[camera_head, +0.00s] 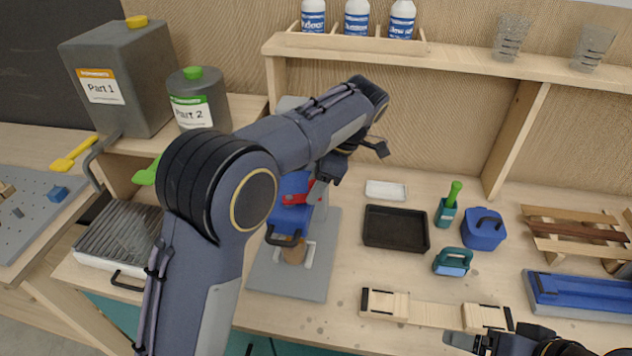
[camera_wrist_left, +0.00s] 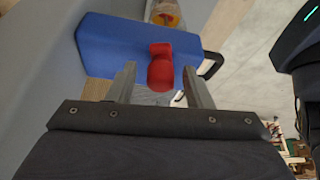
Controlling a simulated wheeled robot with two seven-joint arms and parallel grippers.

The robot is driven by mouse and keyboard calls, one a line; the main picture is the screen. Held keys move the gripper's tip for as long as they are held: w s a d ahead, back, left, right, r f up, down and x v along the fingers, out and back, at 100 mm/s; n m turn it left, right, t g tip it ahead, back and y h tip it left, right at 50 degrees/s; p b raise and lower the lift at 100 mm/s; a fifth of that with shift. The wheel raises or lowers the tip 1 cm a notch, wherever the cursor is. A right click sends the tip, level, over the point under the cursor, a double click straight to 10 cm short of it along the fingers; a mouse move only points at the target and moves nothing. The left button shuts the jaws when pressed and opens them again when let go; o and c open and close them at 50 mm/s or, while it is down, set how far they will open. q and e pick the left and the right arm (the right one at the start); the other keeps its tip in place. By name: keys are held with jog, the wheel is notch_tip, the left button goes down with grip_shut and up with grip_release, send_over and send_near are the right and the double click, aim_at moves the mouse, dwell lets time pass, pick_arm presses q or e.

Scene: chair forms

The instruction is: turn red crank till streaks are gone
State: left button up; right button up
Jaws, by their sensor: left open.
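The red crank (camera_head: 297,194) sits on the blue housing (camera_head: 290,214) of a stand on a grey base plate (camera_head: 265,270). My left gripper (camera_head: 335,170) is just right of the crank, partly covered by my arm. In the left wrist view, the left gripper (camera_wrist_left: 160,76) is open, with the red crank (camera_wrist_left: 160,69) showing between its fingers; contact cannot be told. A cup with yellow and reddish contents (camera_wrist_left: 165,15) shows at the top. Whether its contents are streaked is unclear. My right gripper (camera_head: 463,341) is at the bottom right, its jaws unclear.
Wooden form pieces (camera_head: 435,312) lie in front. Containers Part 1 (camera_head: 125,75) and Part 2 (camera_head: 198,98) stand on the left shelf.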

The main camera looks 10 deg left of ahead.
pick_arm(q)
jog(key=shift+r, duration=0.1)
jog(key=v, duration=0.7)
jog(key=shift+d+r, duration=0.2)
jog(key=shift+r, duration=0.05)
jog(key=shift+a, duration=0.1)
dwell(0.7)
jog(key=s+a+m+t+h, duration=0.1)
jog(key=s+a+m+h, duration=0.65)
jog(key=a, duration=0.75)
jog(key=s+f+m+t, duration=0.1)
jog(key=s+f+m, duration=0.2)
jog(key=s, duration=0.4)
jog(key=s+f+m+t+b, duration=0.1)
jog(key=s+f+m+t, duration=0.1)
jog(key=s+f+m, duration=0.2)
jog(key=s+f+m+t, duration=0.2)
jog(key=s+f+m, duration=0.1)
jog(key=s, duration=0.7)
jog(key=shift+s+f+h, duration=0.35)
jog(key=shift+s+f, duration=0.05)
